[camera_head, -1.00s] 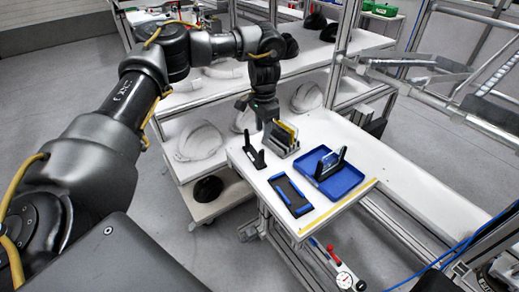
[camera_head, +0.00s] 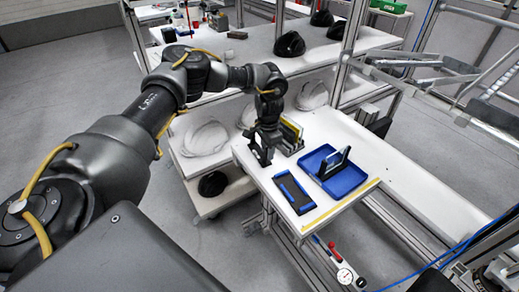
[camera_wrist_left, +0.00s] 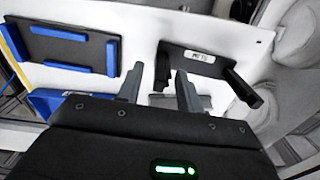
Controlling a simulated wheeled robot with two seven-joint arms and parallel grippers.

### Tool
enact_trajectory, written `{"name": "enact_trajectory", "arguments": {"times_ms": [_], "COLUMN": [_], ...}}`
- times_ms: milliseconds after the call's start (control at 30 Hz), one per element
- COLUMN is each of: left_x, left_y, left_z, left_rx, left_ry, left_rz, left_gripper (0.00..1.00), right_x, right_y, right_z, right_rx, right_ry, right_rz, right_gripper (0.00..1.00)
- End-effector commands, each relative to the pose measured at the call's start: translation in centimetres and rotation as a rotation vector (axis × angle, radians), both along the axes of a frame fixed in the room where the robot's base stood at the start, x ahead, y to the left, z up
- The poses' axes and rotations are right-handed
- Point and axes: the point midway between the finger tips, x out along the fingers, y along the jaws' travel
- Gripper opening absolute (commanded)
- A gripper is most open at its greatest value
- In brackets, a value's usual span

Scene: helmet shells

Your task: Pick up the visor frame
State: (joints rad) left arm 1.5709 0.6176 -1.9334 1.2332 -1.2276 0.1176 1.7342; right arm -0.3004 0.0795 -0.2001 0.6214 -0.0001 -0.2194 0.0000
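The piece that seems to be the visor frame is a black U-shaped part (camera_head: 264,161) with two raised ends, near the left edge of the white table; the left gripper partly hides it in the head view. The left wrist view shows it with a white label (camera_wrist_left: 204,62). My left gripper (camera_head: 262,139) is just over it. In the left wrist view its two fingers (camera_wrist_left: 159,72) are apart, and one raised end of the frame shows between their tips. Contact cannot be told. My right gripper is in neither view.
A flat black fixture with blue blocks (camera_head: 281,178) lies to the right of the frame. A blue tray (camera_head: 350,185) holds a black upright part (camera_head: 337,164). A grey rack with yellow panels (camera_head: 291,133) stands close behind the gripper. White helmet shells (camera_head: 205,138) sit on the shelf beyond.

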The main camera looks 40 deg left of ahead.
Motion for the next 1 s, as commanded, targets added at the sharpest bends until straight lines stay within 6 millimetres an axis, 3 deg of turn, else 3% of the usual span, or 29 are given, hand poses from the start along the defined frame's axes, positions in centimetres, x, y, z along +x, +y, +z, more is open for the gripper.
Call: {"name": "enact_trajectory", "arguments": {"times_ms": [300,600,1000], "left_x": [-0.02,-0.02,0.00], "left_y": [-0.01,0.00,0.01], "left_z": [-0.67,-0.64,-0.51], "left_rx": [0.000,0.000,0.000], "left_ry": [0.000,0.000,-0.001], "left_rz": [-0.001,-0.001,0.000], "left_gripper": [0.36,0.00,0.00], "right_x": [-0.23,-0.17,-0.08], "right_y": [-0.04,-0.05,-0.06], "right_z": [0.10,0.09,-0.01], "right_rx": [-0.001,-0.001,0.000], "right_ry": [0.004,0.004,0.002], "right_rz": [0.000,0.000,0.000], "right_gripper": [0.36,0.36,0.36]}}
